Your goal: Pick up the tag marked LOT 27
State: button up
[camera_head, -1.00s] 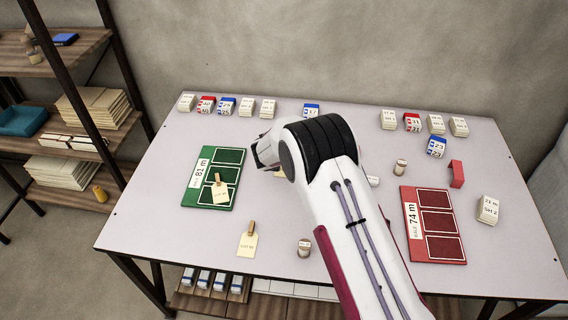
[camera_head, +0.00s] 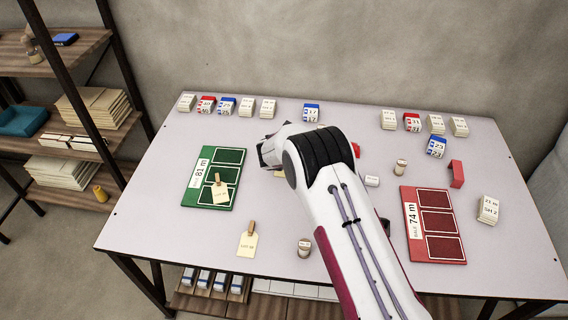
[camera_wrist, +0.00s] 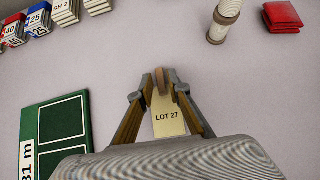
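The cream tag marked LOT 27 (camera_wrist: 168,118) lies below my gripper in the wrist view, its print readable between the fingers. A brown wooden peg (camera_wrist: 159,84) is at its far end, between my fingertips. My gripper (camera_wrist: 161,76) looks open around the peg; whether a finger touches it is unclear. In the head view my gripper (camera_head: 265,153) is over the table right of the green board, and only a sliver of a tag (camera_head: 278,174) shows beneath it. Two other pegged tags are one on the green board (camera_head: 221,192) and one nearer the front (camera_head: 247,243).
The green board (camera_head: 190,190) is left of my gripper, and the red board (camera_head: 410,248) is at right. Number blocks (camera_head: 227,106) line the table's back edge. Another spool (camera_head: 305,247) is in front.

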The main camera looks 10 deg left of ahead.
jog(key=shift+w+f, duration=0.5)
grip_shut()
